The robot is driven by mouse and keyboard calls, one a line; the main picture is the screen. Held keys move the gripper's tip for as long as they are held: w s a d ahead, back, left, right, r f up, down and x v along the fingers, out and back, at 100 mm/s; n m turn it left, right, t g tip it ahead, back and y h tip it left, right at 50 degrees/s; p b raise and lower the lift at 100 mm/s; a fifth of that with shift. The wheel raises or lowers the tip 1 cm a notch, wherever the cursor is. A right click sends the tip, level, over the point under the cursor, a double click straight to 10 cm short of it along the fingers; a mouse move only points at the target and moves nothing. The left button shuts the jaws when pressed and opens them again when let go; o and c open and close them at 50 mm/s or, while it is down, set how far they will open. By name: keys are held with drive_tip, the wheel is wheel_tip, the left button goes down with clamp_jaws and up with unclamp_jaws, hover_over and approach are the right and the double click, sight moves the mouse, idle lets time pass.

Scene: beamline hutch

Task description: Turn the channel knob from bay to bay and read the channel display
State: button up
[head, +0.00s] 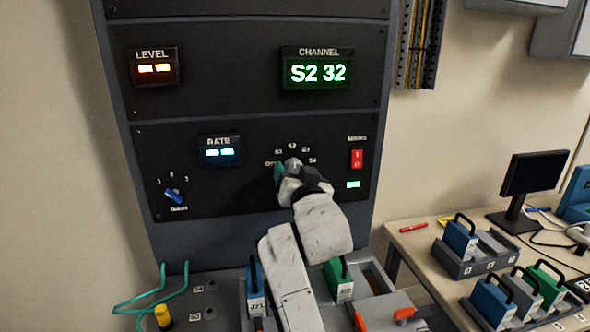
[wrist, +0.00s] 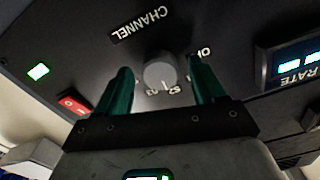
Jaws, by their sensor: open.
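The channel display (head: 318,71) on the rack panel reads "S2 32" in green. The channel knob (wrist: 160,71) is a round grey knob in the wrist view, which sees the panel upside down. Its white pointer line is toward the S2 mark. In the head view my gripper (head: 290,170) is at the knob and mostly hides it; the labels OFF, S1, S2, S3 and S4 arc around it. In the wrist view my gripper (wrist: 160,68) is open, with one green finger on each side of the knob and visible gaps to it.
A red rocker switch (head: 356,159) is right of the knob. The rate display (head: 220,152) and a blue-pointer knob (head: 173,195) are to the left. The level display (head: 155,68) shows two dashes. Below, a bench tray holds blue and green handled modules; more stand on the right-hand table.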

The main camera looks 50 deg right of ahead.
drive_tip(key=shift+w+d, duration=0.3)
drive_tip(key=shift+w, duration=0.1)
drive_tip(key=c, duration=1.1)
